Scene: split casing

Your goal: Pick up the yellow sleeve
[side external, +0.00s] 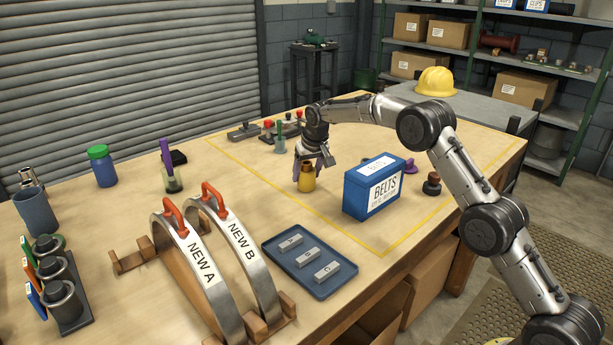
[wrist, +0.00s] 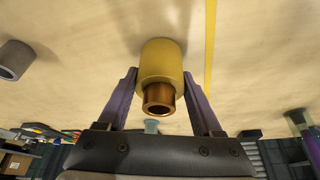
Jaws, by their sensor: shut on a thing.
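The yellow sleeve (side external: 306,182) is upright beside the blue belts box, with a narrower copper-coloured neck at its top. My gripper (side external: 309,164) comes down on it from above and is shut on it. In the wrist view the yellow sleeve (wrist: 162,60) sits between the two purple-grey fingers of my gripper (wrist: 160,85), one on each side. Its copper neck (wrist: 158,97) faces the camera. I cannot tell whether its base touches the table.
The blue belts box (side external: 372,190) stands close on the right. A blue tray (side external: 272,262) with grey blocks and two arched casings, NEW A (side external: 197,262) and NEW B (side external: 240,240), are nearer the front. Small tools (side external: 280,130) stand behind.

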